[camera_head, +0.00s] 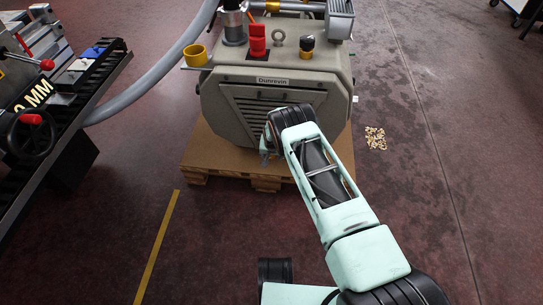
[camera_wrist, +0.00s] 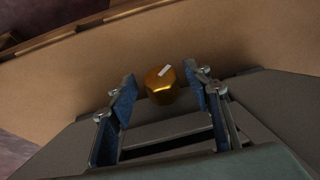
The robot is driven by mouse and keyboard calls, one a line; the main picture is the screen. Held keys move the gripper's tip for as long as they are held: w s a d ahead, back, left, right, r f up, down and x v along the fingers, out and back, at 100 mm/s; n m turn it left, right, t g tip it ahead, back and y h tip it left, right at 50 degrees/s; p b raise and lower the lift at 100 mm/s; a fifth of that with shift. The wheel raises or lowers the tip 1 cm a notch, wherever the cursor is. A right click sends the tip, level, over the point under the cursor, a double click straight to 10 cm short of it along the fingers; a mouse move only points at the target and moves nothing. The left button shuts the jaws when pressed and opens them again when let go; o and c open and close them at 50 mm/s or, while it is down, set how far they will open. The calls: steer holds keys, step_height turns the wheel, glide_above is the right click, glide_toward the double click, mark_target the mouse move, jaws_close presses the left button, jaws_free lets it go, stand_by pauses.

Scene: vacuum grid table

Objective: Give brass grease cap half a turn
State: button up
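The brass grease cap (camera_wrist: 161,88) is in the wrist view, a gold, faceted cap with a short white mark on its top. My gripper (camera_wrist: 161,84) is open, with one blue-padded finger on each side of the cap. A narrow gap shows between the cap and each finger. In the camera_head view my gripper (camera_head: 267,149) is low at the front of the grey pump (camera_head: 223,98), labelled "Dunrevin". My arm covers that spot, and I cannot make out the grease cap there.
The pump stands on a wooden pallet (camera_head: 207,158). On it are a yellow cup (camera_head: 195,56), a red valve (camera_head: 257,41) and a black-and-brass knob (camera_head: 307,46). A grey hose (camera_head: 150,95) runs left to a machine with a handwheel (camera_head: 32,134). Floor at right is mostly clear.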

steer(key=c, duration=1)
steer(key=shift+d+y, duration=0.1)
steer(key=shift+y, duration=0.2)
steer(key=shift+d+y, duration=0.1)
steer(key=shift+y, duration=0.3)
steer(key=y, duration=0.1)
steer(key=m+y, duration=0.1)
steer(key=y, duration=0.1)
steer(key=shift+d+f+y, duration=0.15)
steer(key=shift+d+y, duration=0.15)
steer(key=shift+f+m+t+y, duration=0.1)
steer(key=shift+m+t+y, duration=0.35)
steer(key=shift+y, duration=1.15)
steer(key=o, duration=1.2)
steer(key=shift+c, duration=0.2)
